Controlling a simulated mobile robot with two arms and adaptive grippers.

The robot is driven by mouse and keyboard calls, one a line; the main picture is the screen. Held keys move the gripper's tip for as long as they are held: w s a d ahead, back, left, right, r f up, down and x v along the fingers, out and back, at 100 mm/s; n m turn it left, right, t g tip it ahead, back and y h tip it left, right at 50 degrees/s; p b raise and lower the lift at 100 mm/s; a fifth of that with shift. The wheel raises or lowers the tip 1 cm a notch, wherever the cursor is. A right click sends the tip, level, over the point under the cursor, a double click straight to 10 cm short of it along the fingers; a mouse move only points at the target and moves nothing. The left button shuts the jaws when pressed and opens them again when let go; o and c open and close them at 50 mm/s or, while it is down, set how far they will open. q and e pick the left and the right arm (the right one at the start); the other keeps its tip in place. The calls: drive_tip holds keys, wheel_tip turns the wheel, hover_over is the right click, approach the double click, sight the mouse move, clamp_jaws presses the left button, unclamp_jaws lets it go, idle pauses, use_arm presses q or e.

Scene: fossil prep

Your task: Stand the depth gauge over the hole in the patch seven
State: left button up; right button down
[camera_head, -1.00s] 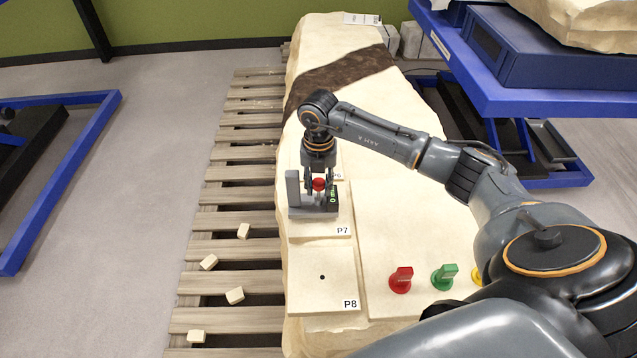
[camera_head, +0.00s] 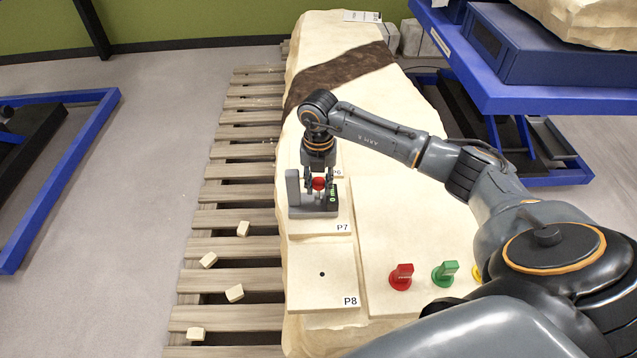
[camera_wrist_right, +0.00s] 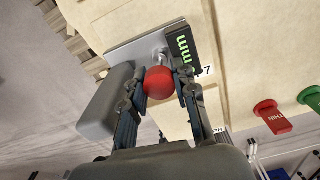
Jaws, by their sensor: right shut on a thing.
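The depth gauge (camera_head: 294,193) is a grey stand with a red ball knob and a dark display with green characters. It stands on patch seven (camera_head: 341,219), labelled P7, and hides that patch's hole. My right gripper (camera_head: 318,184) comes down from above with its fingers on either side of the red knob. In the right wrist view the fingers of the right gripper (camera_wrist_right: 160,85) are shut on the red knob (camera_wrist_right: 159,83), and the grey gauge body (camera_wrist_right: 106,105) is beside and beyond them. My left gripper is not in view.
Patch P8 (camera_head: 322,295), with a small dark hole, lies in front of P7. Red (camera_head: 401,277) and green (camera_head: 445,273) tagged pieces stand on the pale board at right. Small blocks (camera_head: 234,293) lie on the wooden pallet (camera_head: 232,247) at left.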

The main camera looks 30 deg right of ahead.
sight(319, 182)
drive_tip(key=c, duration=1)
unclamp_jaws()
drive_tip(key=shift+r, duration=0.1)
drive_tip(key=shift+o, duration=0.2)
drive_tip(key=shift+s, duration=0.1)
wheel_tip(319, 182, up, 12)
